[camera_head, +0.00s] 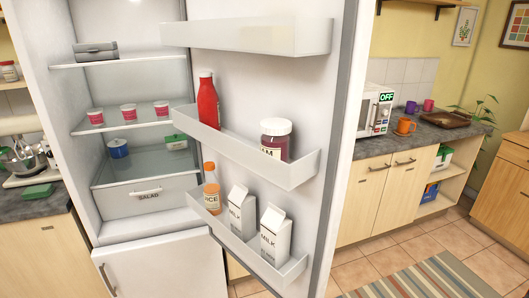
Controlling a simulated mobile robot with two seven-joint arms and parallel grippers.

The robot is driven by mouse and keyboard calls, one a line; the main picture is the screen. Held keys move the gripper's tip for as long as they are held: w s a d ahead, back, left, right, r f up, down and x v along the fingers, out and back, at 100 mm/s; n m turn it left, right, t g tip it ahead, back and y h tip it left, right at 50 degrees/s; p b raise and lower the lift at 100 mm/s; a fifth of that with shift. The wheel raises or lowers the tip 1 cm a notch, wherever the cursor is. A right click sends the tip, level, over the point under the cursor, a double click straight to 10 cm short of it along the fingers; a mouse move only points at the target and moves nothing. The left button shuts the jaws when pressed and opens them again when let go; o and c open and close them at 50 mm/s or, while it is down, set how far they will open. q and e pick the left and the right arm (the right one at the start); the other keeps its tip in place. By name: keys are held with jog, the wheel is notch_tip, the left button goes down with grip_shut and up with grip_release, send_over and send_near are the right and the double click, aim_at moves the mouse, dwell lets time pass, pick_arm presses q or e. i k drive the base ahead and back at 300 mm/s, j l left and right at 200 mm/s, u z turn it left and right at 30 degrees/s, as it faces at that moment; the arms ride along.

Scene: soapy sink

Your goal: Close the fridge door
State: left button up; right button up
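The fridge (153,224) stands at the left of the head view with its upper compartment open. Its door (333,190) stands wide open, swung toward me and to the right, with its inner side facing me. The door shelves hold a red bottle (208,101), a jam jar (276,141), a juice bottle (211,188) and two milk cartons (275,236). Inside the fridge are a grey box, several small cups, a blue pot and a salad drawer (148,197). The door's outer side and handle are hidden. Neither of my grippers shows in this view.
The lower fridge door (165,270) is shut. A counter (440,133) with a microwave (376,110), mugs and a tray runs behind the open door on the right. A striped rug (425,281) lies on the tiled floor. A mixer stands on the left counter (40,206).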

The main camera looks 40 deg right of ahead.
aim_at(303, 63)
jog(key=l+u, duration=0.1)
jog(key=l, duration=0.3)
jog(key=k+l+u, duration=0.1)
jog(key=l, duration=0.35)
jog(key=l+u, duration=0.2)
jog(key=l, duration=0.65)
jog(key=l+u, duration=0.25)
jog(key=l, duration=0.6)
jog(key=i+l+u, duration=0.1)
jog(key=l, duration=0.3)
jog(key=i+l+u, duration=0.1)
jog(key=l, duration=0.35)
